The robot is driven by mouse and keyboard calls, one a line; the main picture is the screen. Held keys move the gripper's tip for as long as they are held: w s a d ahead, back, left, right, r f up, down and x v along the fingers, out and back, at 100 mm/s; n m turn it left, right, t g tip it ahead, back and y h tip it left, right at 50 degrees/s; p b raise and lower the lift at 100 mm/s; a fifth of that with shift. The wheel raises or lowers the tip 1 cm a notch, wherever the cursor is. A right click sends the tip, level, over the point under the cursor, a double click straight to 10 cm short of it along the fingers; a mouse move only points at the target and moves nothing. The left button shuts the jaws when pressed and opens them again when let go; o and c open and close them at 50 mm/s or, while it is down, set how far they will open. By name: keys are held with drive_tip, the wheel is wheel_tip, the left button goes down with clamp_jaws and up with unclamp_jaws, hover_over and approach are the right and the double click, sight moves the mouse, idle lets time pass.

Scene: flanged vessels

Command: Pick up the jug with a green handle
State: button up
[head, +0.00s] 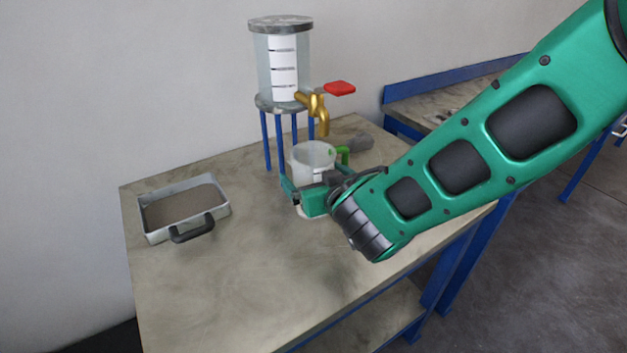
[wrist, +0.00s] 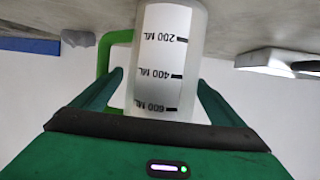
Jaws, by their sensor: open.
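The jug (head: 313,158) is a clear cup with a green handle (head: 343,152) on its right side, standing on the table below the brass tap. In the wrist view the jug (wrist: 168,65) appears upside down, with a white scale marked 200, 400 and 600 ML; its green handle (wrist: 112,55) is on the left there. My gripper (head: 299,190) is at the jug's near side. In the wrist view my gripper's fingers (wrist: 160,82) are open, one on each side of the jug's body, with a gap visible on the right.
A clear tank (head: 276,70) on blue legs, with a brass tap (head: 318,108) and red lever (head: 339,88), stands behind the jug. A metal tray (head: 183,212) with a dark handle lies at the left of the table (head: 240,280). The table's front area is clear.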

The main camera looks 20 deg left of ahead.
drive_tip(key=c, duration=1.2)
drive_tip(key=shift+c, duration=0.8)
drive_tip(key=shift+r, duration=0.15)
